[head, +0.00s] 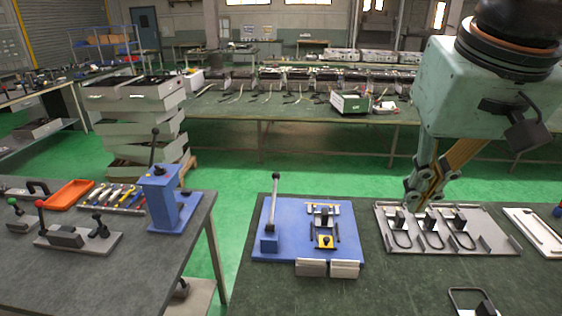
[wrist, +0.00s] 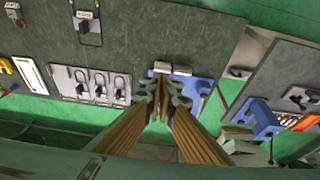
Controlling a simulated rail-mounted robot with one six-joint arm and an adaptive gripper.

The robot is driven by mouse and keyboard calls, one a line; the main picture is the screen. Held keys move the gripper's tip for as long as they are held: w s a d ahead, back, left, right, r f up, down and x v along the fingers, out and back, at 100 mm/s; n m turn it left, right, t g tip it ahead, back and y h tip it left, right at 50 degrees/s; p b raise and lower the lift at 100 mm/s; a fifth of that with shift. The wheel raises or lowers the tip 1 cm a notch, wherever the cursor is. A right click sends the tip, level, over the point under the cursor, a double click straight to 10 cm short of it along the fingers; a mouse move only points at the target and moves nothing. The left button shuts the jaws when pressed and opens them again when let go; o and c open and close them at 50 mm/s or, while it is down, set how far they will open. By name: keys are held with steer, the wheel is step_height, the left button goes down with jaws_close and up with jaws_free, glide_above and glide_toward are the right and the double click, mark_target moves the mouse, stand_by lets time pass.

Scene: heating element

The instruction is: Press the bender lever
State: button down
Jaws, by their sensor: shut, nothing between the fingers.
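The bender is a blue base plate (head: 285,248) on the middle table, with a fixture on it. Its grey lever (head: 272,205) stands nearly upright at the plate's left side, topped by a black knob (head: 276,176). My gripper (head: 424,197) is shut and empty, pointing down above the tray to the right of the bender, apart from the lever. In the wrist view my gripper (wrist: 163,84) covers part of the blue plate (wrist: 194,86). The lever is hard to make out there.
A grey tray (head: 481,217) with several black heating-element loops lies right of the bender. Two grey blocks (head: 311,268) sit at the bender's front edge. A blue press (head: 172,200) with its own lever stands on the left table, across a gap. Bare table shows in front.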

steer(key=w+a+r+p, duration=0.15)
steer(key=w+a, duration=0.35)
steer(key=w, duration=0.9)
steer(key=w+a+f+p, duration=0.1)
steer(key=w+a+p, duration=0.25)
steer(key=w, duration=1.15)
steer(key=w+a+f+p, duration=0.1)
steer(key=w+a+f, duration=0.7)
steer(key=w, duration=0.4)
steer(key=w+a+f+p, duration=0.2)
steer(key=w+a+f, duration=0.5)
steer(key=w+a, duration=0.3)
steer(key=shift+w+f, duration=0.35)
steer(key=shift+w, duration=0.9)
steer(key=shift+f, duration=0.1)
steer(key=p, duration=0.1)
glide_above(278, 173)
steer(key=shift+g, duration=0.3)
steer(key=f, duration=0.7)
steer(key=s+f, duration=0.1)
steer(key=f, duration=0.3)
steer(key=shift+a+f, duration=0.15)
steer(key=shift+f, duration=1.05)
steer(key=shift+w+f+p, duration=0.1)
steer(key=shift+w+p, duration=0.1)
steer(key=shift+p, duration=0.1)
